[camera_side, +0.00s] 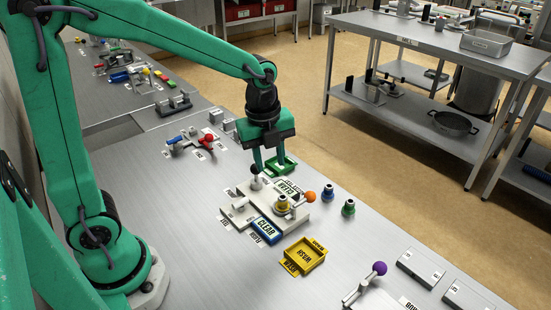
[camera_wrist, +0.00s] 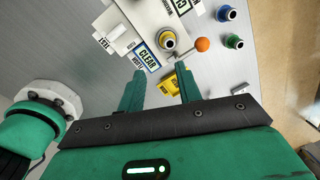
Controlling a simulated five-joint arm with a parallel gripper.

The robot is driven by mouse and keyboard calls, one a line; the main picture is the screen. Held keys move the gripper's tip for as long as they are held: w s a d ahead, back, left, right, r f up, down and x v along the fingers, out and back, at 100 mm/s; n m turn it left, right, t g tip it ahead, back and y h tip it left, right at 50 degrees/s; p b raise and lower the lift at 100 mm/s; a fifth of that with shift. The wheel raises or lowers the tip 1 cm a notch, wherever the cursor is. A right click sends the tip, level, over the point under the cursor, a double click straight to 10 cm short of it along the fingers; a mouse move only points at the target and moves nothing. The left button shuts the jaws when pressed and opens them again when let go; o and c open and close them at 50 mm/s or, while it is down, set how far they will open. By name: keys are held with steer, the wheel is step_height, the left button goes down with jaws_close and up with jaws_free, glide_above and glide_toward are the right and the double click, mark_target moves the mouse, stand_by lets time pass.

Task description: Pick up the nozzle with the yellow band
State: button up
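The nozzle with the yellow band (camera_side: 282,203) stands on the grey fixture block beside an orange ball knob (camera_side: 309,197). In the wrist view, this nozzle (camera_wrist: 167,39) is beyond my fingertips, seen from above. My gripper (camera_side: 268,163) is above the back part of the fixture, apart from the nozzle. In the wrist view, my gripper (camera_wrist: 161,78) has its two green fingers spread, with nothing held between them. A blue-banded nozzle (camera_side: 327,193) and a green-banded nozzle (camera_side: 348,207) stand on the bench to the right of the fixture.
A black-knobbed lever (camera_side: 255,171) rises near my fingers. A purple knob (camera_side: 379,268) stands at front right.

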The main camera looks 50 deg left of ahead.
mark_target(283, 197)
steer(key=w+f+m, duration=0.1)
steer(key=m, duration=0.1)
steer(key=w+d+f+m, duration=0.1)
steer(key=f+m, duration=0.1)
steer(key=w+f+m+g, duration=0.1)
steer(key=f+m, duration=0.1)
steer(key=shift+d, duration=0.15)
steer(key=shift+f, duration=0.15)
steer(key=shift+f, duration=1.15)
steer(key=shift+f, duration=0.15)
steer(key=shift+f, duration=2.45)
steer(key=shift+c, duration=0.2)
jaws_close()
